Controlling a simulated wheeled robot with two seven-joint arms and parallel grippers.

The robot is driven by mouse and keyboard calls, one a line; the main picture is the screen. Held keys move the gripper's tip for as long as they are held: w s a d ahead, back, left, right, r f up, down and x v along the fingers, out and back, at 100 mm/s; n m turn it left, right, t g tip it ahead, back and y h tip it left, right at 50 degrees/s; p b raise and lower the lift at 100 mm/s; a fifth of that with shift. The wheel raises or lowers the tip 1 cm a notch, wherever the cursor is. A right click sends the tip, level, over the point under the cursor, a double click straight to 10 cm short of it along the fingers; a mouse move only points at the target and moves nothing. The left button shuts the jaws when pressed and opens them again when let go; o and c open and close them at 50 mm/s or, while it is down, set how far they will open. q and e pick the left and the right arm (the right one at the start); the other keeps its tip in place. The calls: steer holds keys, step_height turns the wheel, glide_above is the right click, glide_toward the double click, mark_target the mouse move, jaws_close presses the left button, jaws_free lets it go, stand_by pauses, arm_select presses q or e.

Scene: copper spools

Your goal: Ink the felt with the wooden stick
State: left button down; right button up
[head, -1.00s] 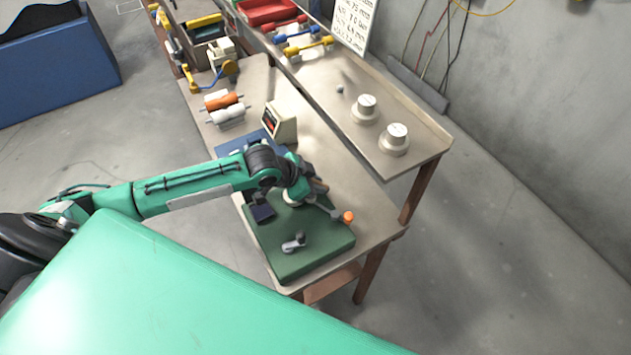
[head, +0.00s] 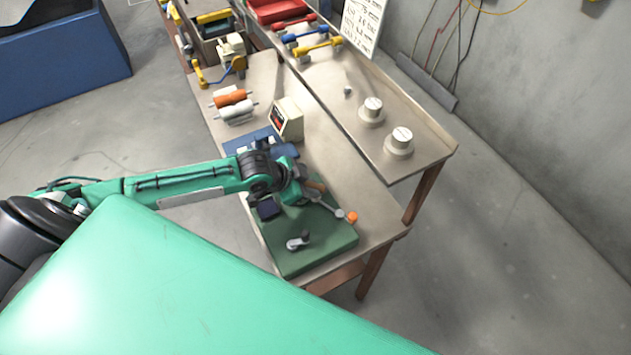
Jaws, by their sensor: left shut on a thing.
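My left gripper (head: 299,192) is over the back part of a green board (head: 322,252) at the front end of the bench. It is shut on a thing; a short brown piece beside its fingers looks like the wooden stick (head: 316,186). The fingers and most of the stick are hidden by the wrist. A small dark blue block (head: 267,209) is at the board's left edge, just below the wrist. I cannot make out the felt for certain. A grey rod with an orange end (head: 352,217) lies to the right of the gripper. My right gripper does not show.
A small grey part with a dark knob (head: 298,242) is at the board's front. A boxy meter (head: 287,119) and orange and white rollers (head: 231,104) stand farther back. Two white spools (head: 399,141) are on the raised shelf (head: 425,150) at right.

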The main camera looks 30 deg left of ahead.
mark_target(322, 187)
arm_select(q)
steer(key=shift+s+f, duration=0.35)
steer(key=shift+s, duration=0.1)
steer(key=shift+f, duration=0.1)
steer(key=shift+w+d+r, duration=0.2)
steer(key=shift+w+d, duration=0.3)
steer(key=shift+w+d+p, duration=0.3)
steer(key=shift+w+d, duration=0.2)
steer(key=shift+w, duration=0.25)
steer(key=shift+w+d, duration=0.2)
steer(key=shift+w, duration=0.15)
steer(key=shift+s+a+r, duration=0.1)
steer(key=shift+a+r, duration=0.05)
steer(key=shift+r, duration=0.05)
steer(key=shift+r+p, duration=0.25)
steer(key=shift+p, duration=0.05)
step_height(322, 187, up, 4)
steer(key=p, duration=0.4)
steer(key=shift+r, duration=0.1)
steer(key=shift+r+p, duration=0.65)
steer(key=shift+r, duration=0.1)
steer(key=shift+f, duration=0.1)
